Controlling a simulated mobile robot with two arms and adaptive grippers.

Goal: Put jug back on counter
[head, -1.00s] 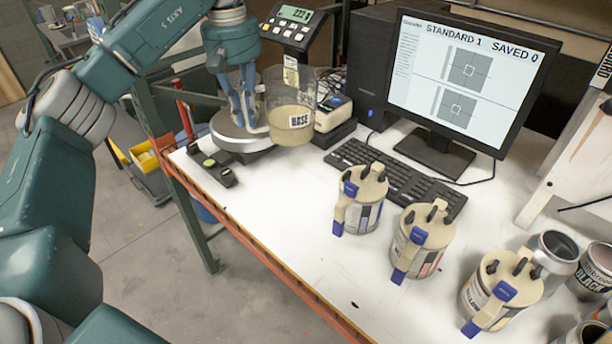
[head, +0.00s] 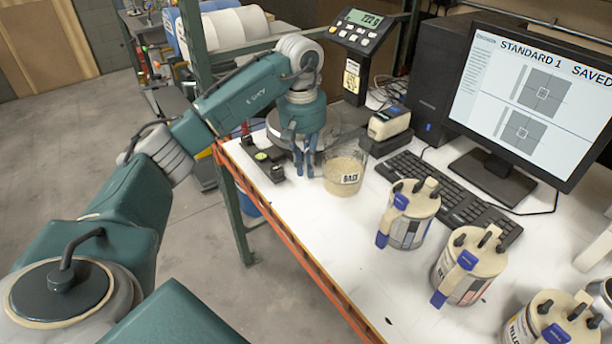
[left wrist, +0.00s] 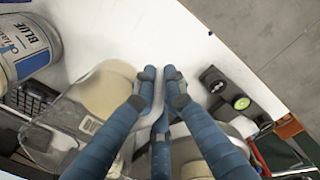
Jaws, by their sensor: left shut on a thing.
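The grip point is mostly hidden. The jug is at or just above the white counter (head: 335,235); I cannot tell whether it touches. My right gripper is out of view.
The scale's display (head: 366,27) stands behind the jug. A small device (head: 388,124) and the keyboard (head: 425,180) are to its right. Several colorant cans (head: 408,214) stand at the front right. A dark level-like item (head: 262,158) lies left. The counter before the jug is clear.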

